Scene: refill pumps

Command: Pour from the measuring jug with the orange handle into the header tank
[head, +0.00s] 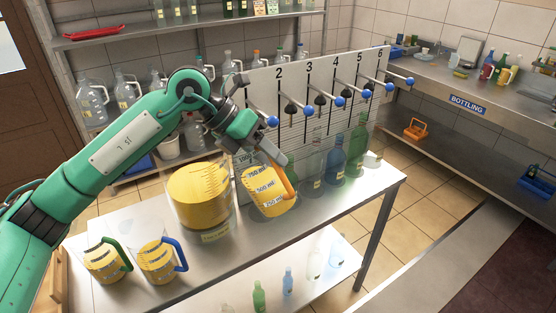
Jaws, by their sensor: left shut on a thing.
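The measuring jug with the orange handle (266,198) is clear and holds yellow liquid, with volume marks on its side. It leans slightly, just right of the header tank. My left gripper (277,152) is shut on this jug near the top of its orange handle (289,186), and partly hides its rim. The header tank (201,197) looks like the large clear round vessel with yellow liquid and a label on the steel table. I cannot tell whether the jug touches the table or tank. My right gripper is not in view.
A green-handled jug (105,262) and a blue-handled jug (158,262), both with yellow liquid, stand at the table's left. A numbered panel (262,88) with blue-knobbed levers rises behind. Bottles, including a blue one (335,165), stand before it. The front right tabletop (310,208) is clear.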

